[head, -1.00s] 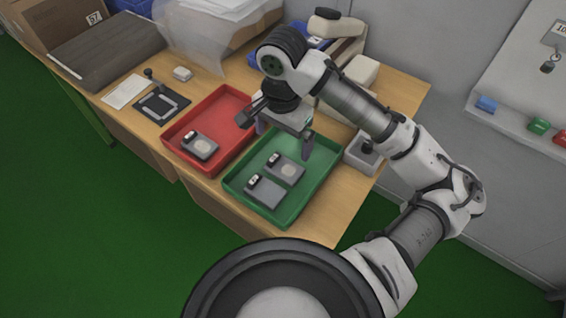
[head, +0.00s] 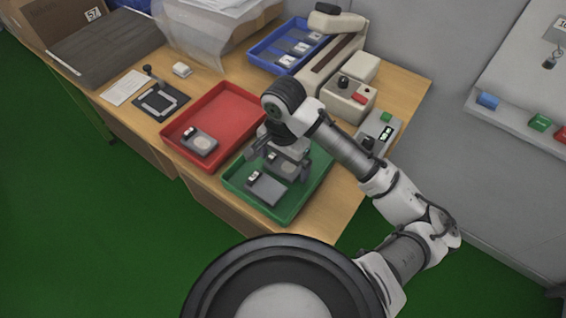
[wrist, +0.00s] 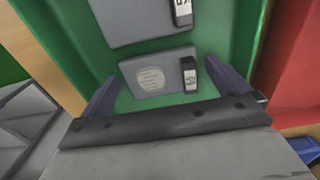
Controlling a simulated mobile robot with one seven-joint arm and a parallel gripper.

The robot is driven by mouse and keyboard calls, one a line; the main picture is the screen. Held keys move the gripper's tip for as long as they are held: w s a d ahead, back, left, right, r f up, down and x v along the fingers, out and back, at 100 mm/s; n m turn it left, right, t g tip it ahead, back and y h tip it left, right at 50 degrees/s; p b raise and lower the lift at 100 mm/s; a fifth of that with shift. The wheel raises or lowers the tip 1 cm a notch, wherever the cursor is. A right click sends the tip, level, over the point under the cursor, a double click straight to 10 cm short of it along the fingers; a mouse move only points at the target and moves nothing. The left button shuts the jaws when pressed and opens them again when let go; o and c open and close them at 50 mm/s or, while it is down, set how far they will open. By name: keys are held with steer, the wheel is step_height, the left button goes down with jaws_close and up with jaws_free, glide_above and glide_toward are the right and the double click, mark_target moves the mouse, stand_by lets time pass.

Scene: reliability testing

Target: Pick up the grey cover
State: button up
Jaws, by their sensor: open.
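Two flat grey covers lie in the green tray (head: 240,191). One, with a pale round patch (wrist: 150,79) and a small black-and-white tag, lies under my gripper (head: 279,165). The other grey cover (head: 266,189) looks plain, has a similar tag and lies nearer the tray's front; it also shows at the top of the wrist view (wrist: 135,22). My gripper is open and empty. In the wrist view its fingers (wrist: 162,80) stand on either side of the round-patched cover, apart from it. My wrist partly hides that cover in the head view. The height gap is hard to tell.
A red tray (head: 228,99) with another grey part (head: 199,142) stands left of the green tray. A blue tray (head: 268,54), a beige machine (head: 347,98) and a small grey device (head: 380,130) stand behind and to the right. A black fixture (head: 160,102) lies at left.

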steer(key=shift+c, duration=0.4)
steer(key=c, duration=0.8)
steer(key=shift+r, duration=0.1)
